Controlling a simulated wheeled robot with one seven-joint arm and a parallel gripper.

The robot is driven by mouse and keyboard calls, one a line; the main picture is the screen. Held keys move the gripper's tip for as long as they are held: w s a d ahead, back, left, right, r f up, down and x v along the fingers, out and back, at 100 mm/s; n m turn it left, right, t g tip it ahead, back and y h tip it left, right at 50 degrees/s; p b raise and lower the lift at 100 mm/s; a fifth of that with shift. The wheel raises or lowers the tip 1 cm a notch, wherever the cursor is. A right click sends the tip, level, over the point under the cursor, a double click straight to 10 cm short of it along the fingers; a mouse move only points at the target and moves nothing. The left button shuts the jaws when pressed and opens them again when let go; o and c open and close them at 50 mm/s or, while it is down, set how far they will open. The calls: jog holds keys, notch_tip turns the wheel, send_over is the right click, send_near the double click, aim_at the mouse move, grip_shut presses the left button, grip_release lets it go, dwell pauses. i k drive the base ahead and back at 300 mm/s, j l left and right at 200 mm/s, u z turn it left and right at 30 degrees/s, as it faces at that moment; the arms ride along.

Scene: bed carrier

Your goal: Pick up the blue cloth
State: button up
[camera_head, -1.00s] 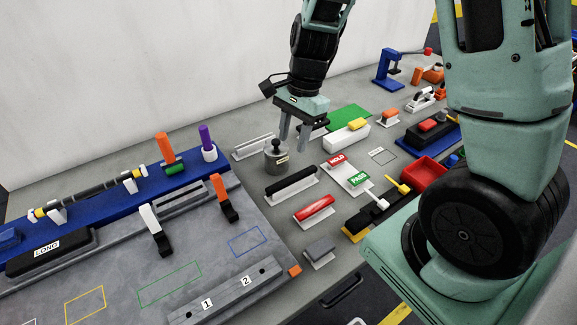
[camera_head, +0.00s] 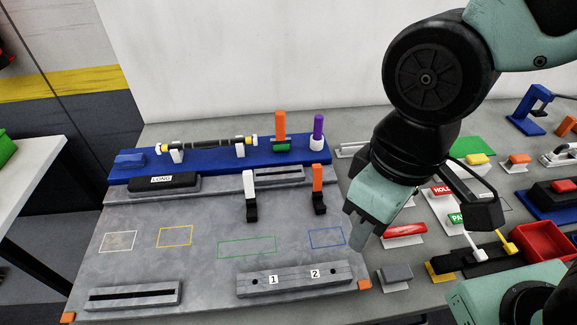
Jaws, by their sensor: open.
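A small blue block-like piece (camera_head: 130,161), which may be the folded blue cloth, sits at the left end of the long blue base (camera_head: 205,176). Its material is too small to tell. My gripper (camera_head: 354,226) is open and points down over the right edge of the grey fixture board (camera_head: 200,262), near the blue-outlined rectangle. It is well to the right of the blue piece. Nothing shows between its fingers, though the arm partly covers them.
A shaft with yellow ends (camera_head: 207,145) rests on white supports on the blue base. Orange (camera_head: 280,126) and purple (camera_head: 318,128) upright handles stand to its right. A black LONG block (camera_head: 164,183) lies in front. The outlined areas are bare. Several tools crowd the right side.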

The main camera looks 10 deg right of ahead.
aim_at(138, 160)
jog(key=u, duration=1)
jog(key=i+j, duration=0.3)
jog(key=j, duration=0.15)
jog(key=i+j+u, duration=0.1)
jog(key=i+j, duration=0.25)
jog(key=j, duration=0.1)
